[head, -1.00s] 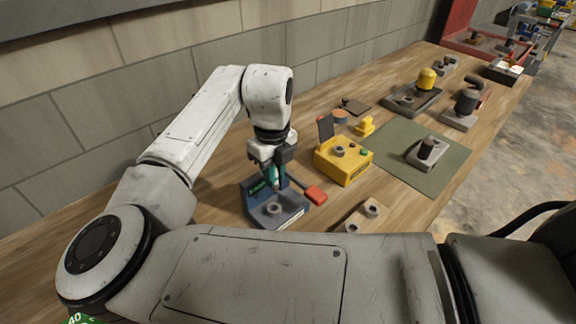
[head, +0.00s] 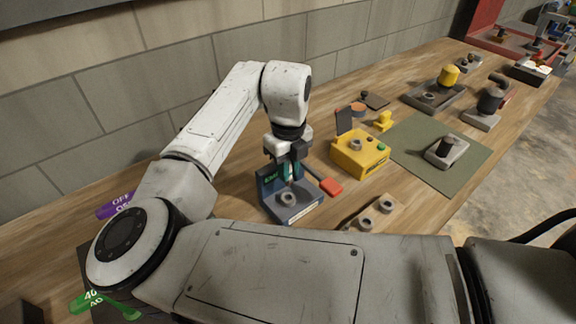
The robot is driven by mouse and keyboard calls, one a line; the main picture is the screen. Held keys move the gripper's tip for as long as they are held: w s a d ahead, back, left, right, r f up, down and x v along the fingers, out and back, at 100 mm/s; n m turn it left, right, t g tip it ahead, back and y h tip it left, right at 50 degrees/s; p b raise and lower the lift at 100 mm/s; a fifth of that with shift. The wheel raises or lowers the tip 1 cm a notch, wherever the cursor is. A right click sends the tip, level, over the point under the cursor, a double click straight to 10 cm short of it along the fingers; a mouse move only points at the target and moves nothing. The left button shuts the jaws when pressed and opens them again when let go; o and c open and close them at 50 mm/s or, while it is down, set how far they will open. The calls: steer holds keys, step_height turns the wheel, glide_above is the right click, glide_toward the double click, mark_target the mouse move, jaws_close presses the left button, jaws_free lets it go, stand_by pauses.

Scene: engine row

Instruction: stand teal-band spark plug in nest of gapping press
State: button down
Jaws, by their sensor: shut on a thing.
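The gapping press (head: 305,211) is a blue block with an upright back plate, a red-ended lever (head: 330,186) and a grey ring-shaped nest (head: 288,199) on its base. My gripper (head: 288,168) points down just behind and above the nest, in front of the back plate. It is shut on the teal-band spark plug (head: 290,174), of which only a small teal part shows between the fingers. The plug looks roughly upright. Its lower end is too small to tell, and I cannot tell whether it touches the nest.
A yellow box (head: 362,160) with a green button stands right of the press. A wooden block with holes (head: 370,216) lies in front of it. A green mat (head: 462,178) bears a grey block with a dark cylinder. My arm hides the front of the bench.

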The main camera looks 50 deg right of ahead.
mark_target(288, 186)
steer(key=shift+f+b, duration=1.75)
steer(key=shift+f, duration=1.2)
steer(key=c, duration=1)
jaws_free()
step_height(288, 186, up, 11)
steer(key=shift+f+b, duration=0.1)
steer(key=shift+b, duration=0.6)
